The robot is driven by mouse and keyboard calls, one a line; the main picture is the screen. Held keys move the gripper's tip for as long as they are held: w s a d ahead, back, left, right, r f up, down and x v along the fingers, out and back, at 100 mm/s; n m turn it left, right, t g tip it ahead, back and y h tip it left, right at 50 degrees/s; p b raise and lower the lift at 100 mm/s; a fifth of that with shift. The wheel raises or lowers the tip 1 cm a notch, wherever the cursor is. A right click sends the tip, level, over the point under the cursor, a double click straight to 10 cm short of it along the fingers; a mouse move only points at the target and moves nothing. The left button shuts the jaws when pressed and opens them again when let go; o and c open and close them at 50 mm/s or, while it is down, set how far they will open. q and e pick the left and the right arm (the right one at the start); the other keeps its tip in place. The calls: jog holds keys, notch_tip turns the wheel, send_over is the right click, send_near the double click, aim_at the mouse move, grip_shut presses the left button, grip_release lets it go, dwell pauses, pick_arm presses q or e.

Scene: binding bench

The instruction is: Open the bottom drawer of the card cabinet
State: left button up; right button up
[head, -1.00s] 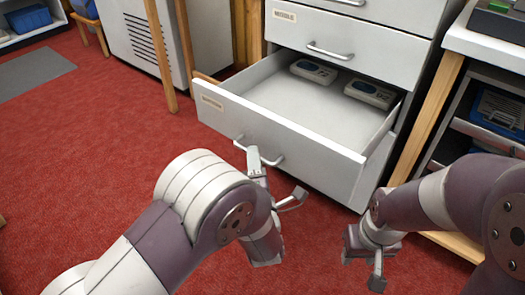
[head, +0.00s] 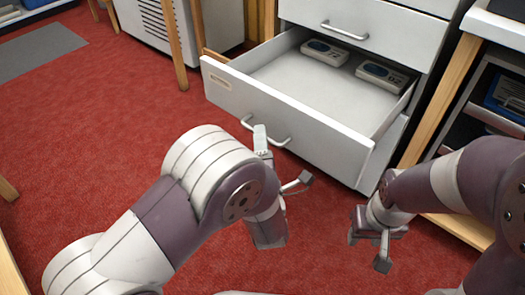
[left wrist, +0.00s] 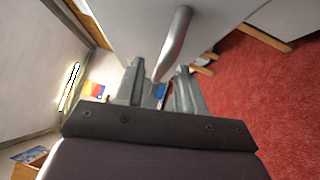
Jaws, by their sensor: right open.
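The card cabinet (head: 385,31) stands at the top right in the head view. Its bottom drawer (head: 290,119) is pulled far out, showing its white inside. The drawer's bar handle (head: 279,141) is on its front; it also shows in the left wrist view (left wrist: 176,42). My left gripper (head: 261,140) is at this handle. In the left wrist view the two fingers (left wrist: 160,88) stand apart, with the handle's end between them and a gap visible.
Two pale devices lie in the drawer, one at the back (head: 325,52) and one at right (head: 383,75). The drawer above is shut. A wooden-legged bench with shelves (head: 500,95) stands close at right. Red carpet (head: 110,130) is clear at left.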

pick_arm(q)
jog(key=b+v, duration=0.1)
jog(key=v, duration=1.1)
jog(key=shift+s+b, duration=0.15)
jog(key=shift+b, duration=0.25)
